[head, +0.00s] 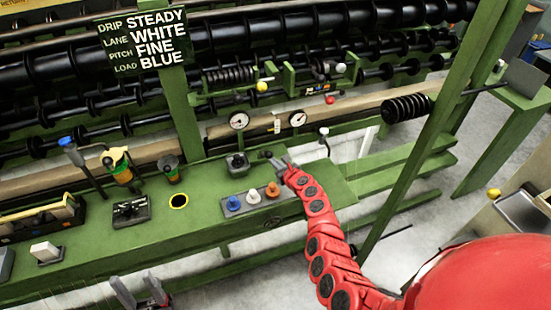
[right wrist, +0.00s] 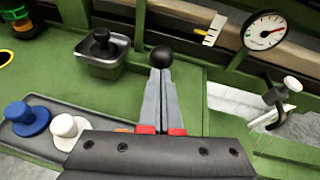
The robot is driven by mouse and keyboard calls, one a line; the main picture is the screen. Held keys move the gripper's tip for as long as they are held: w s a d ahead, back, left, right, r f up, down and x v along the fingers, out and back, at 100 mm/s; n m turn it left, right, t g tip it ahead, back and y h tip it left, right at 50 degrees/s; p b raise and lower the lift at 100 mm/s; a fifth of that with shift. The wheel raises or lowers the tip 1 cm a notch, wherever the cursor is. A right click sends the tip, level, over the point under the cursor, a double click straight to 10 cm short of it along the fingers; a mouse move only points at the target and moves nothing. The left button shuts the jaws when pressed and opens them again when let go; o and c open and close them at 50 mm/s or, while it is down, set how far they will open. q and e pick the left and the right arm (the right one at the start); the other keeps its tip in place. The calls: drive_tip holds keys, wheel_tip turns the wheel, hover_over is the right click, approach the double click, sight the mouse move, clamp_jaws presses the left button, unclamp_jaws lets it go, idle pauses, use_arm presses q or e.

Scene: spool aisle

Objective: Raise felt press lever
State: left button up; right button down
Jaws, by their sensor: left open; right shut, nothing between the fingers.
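No label marks the felt press lever, so I cannot tell for certain which part it is. A black ball knob (head: 265,154) is right at the fingertips of my right gripper (head: 277,162). In the right wrist view this black ball (right wrist: 162,57) appears just beyond the tips of the shut, empty fingers (right wrist: 160,78); any stem is hidden, and I cannot tell whether they touch. My left gripper (head: 138,292) is open and empty at the bottom left.
Blue (head: 233,203), white (head: 253,196) and orange (head: 272,190) knobs sit close below the right gripper. A metal cup with a black knob (head: 237,162) stands to its left. Two gauges (head: 239,121) are behind. A green post (head: 420,140) rises at right.

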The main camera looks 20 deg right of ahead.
sight(270, 153)
drive_tip(key=w+r+g+p, duration=0.1)
drive_tip(key=r+p, duration=0.1)
drive_tip(key=p, duration=0.2)
drive_tip(key=shift+g, duration=0.3)
drive_tip(key=shift+w+a+r+g+p, duration=0.1)
drive_tip(key=shift+w+r+g+p, duration=0.25)
drive_tip(key=shift+p, duration=0.25)
drive_tip(key=shift+w+r+g, duration=0.45)
drive_tip(key=shift+w+r, duration=0.35)
drive_tip(key=shift+w, duration=0.25)
drive_tip(key=shift+w+r, duration=0.35)
drive_tip(key=shift+w, duration=0.25)
drive_tip(key=shift+w+r+b, duration=0.25)
drive_tip(key=shift+w+r, duration=0.05)
drive_tip(key=shift+w, duration=0.2)
drive_tip(key=shift+w+r+b, duration=0.2)
drive_tip(key=shift+w+r, duration=0.05)
drive_tip(key=shift+w, duration=0.2)
